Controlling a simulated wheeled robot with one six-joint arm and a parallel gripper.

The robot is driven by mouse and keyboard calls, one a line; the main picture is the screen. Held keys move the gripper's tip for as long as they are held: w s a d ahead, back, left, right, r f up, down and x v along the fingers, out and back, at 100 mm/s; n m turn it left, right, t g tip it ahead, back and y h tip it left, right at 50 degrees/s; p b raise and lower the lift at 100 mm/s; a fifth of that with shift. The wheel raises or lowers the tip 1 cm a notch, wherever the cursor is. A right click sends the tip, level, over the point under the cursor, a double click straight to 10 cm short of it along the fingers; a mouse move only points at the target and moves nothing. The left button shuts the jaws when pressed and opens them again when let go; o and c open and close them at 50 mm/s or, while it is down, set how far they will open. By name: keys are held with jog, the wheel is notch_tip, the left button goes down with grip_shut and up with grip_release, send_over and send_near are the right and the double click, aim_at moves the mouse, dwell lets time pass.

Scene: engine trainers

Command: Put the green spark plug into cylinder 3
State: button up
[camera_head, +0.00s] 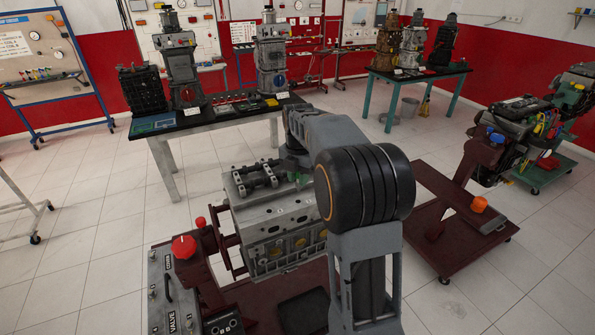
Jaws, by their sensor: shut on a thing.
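The grey engine block (266,215) stands on a maroon stand in the middle of the head view. Its top deck has dark shafts at the far left and small markings along it; I cannot read which cylinder is number 3. My gripper (300,170) is over the right part of the block, mostly hidden behind my own arm. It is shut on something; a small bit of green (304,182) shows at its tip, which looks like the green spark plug. The plug's lower end and any hole under it are hidden, so I cannot tell whether it touches the block.
A control panel (172,292) with a red knob (184,247) stands at the front left. A dark tray (303,312) lies on the stand base. A table (215,119) with engine models is behind. Another maroon stand (450,215) is at right. Floor at left is mostly clear.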

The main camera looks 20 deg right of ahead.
jog(key=shift+a+f, duration=0.15)
jog(key=shift+f, duration=0.65)
jog(key=shift+f+b, duration=0.85)
jog(key=shift+f, duration=0.45)
jog(key=shift+f+b, duration=0.45)
jog(key=shift+f, duration=0.45)
jog(key=o, duration=1)
jog(key=shift+r, duration=0.1)
